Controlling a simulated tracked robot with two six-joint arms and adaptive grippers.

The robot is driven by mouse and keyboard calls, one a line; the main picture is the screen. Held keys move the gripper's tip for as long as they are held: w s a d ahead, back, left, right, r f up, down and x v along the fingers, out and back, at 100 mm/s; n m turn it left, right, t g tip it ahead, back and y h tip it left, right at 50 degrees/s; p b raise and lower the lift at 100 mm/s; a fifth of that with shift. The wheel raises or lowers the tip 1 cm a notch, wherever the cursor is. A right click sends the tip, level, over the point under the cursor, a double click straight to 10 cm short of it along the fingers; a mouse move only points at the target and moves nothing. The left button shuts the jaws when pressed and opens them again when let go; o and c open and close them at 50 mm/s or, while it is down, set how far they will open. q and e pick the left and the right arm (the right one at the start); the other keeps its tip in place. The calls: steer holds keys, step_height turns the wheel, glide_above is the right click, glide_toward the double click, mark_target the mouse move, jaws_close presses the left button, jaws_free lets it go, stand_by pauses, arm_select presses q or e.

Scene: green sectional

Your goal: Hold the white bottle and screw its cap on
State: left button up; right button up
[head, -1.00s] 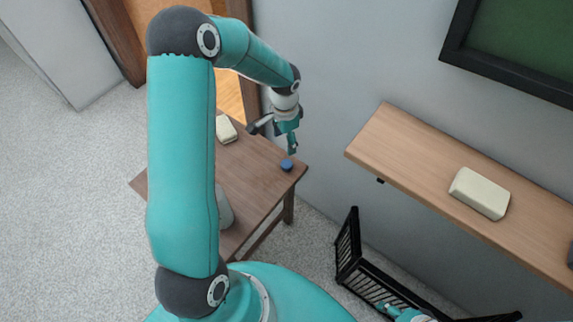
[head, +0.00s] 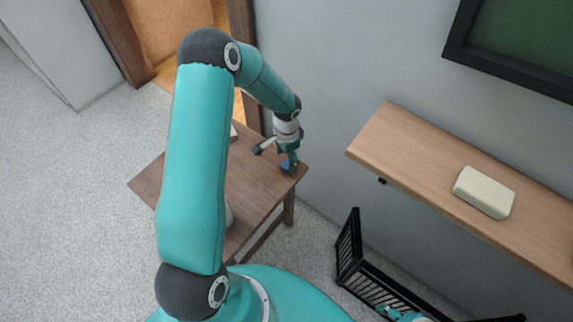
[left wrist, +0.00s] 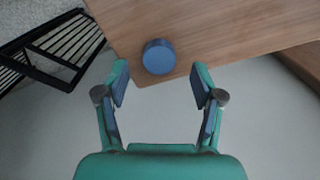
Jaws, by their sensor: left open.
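The blue round cap (head: 286,167) lies on the brown table (head: 256,178) near its right corner. In the left wrist view the cap (left wrist: 158,57) sits just ahead of and between my open fingertips. My left gripper (left wrist: 162,78) is open and empty, pointing down over the cap; it also shows in the head view (head: 291,160). A pale rounded thing, likely the white bottle (head: 229,214), stands at the table's near side, mostly hidden behind my left arm. A small part of my right gripper (head: 398,313) shows at the bottom edge; its fingers are not clear.
A pale block (head: 233,133) lies on the table, partly hidden by my arm. A wooden wall shelf (head: 400,147) holds another pale block (head: 484,192). A black slatted crate (head: 349,242) stands on the floor below the shelf. The table top around the cap is clear.

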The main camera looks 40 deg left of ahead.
mark_target(287, 166)
arm_select(q)
steer(key=shift+f, duration=1.45)
steer(key=c, duration=0.8)
